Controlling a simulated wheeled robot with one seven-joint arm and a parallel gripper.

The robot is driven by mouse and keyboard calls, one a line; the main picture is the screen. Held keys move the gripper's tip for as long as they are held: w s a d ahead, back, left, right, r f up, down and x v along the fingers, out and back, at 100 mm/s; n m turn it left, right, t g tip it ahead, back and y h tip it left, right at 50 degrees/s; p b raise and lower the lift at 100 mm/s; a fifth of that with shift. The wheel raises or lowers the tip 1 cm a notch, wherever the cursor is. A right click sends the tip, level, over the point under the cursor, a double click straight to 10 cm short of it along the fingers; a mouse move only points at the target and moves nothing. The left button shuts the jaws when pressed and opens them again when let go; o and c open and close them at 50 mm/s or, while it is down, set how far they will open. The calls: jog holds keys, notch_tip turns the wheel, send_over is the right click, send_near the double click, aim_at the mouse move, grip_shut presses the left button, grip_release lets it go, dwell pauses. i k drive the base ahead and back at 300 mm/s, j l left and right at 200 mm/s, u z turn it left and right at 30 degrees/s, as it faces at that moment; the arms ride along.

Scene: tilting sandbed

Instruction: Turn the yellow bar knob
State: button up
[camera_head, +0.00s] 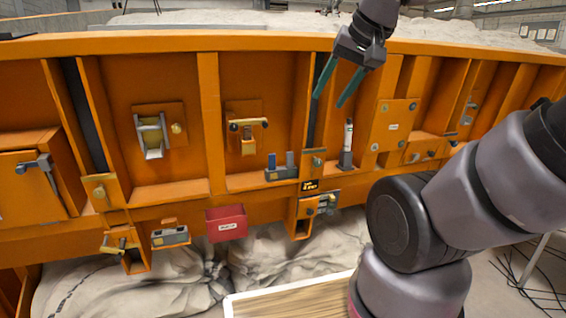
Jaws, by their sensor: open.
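My gripper (329,101) points down at the upper middle right, in front of the orange panel. Its two teal fingers are apart, with nothing between them. A horizontal bar handle with dark ends (248,123) is mounted on the panel, left of my gripper and slightly lower in the picture. A small yellowish block (249,146) sits just under the bar. I cannot tell for sure whether this is the yellow bar knob. A small brass-coloured knob (177,128) is farther left, and another (100,191) is lower left.
The orange panel has upright ribs and ledges. A grey lever (152,136) and a red bin (226,223) are to the left. Below lie pale sacks (120,285) and a wooden board (290,303). My arm covers the lower right.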

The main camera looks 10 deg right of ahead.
aim_at(233, 127)
jog(key=i+j+u, duration=0.15)
jog(key=j, duration=0.25)
jog(key=j+u, duration=0.15)
jog(key=j, duration=0.2)
jog(key=i+j+u, duration=0.15)
jog(key=j, duration=0.25)
jog(key=i+j+u, duration=0.15)
jog(key=j, duration=0.2)
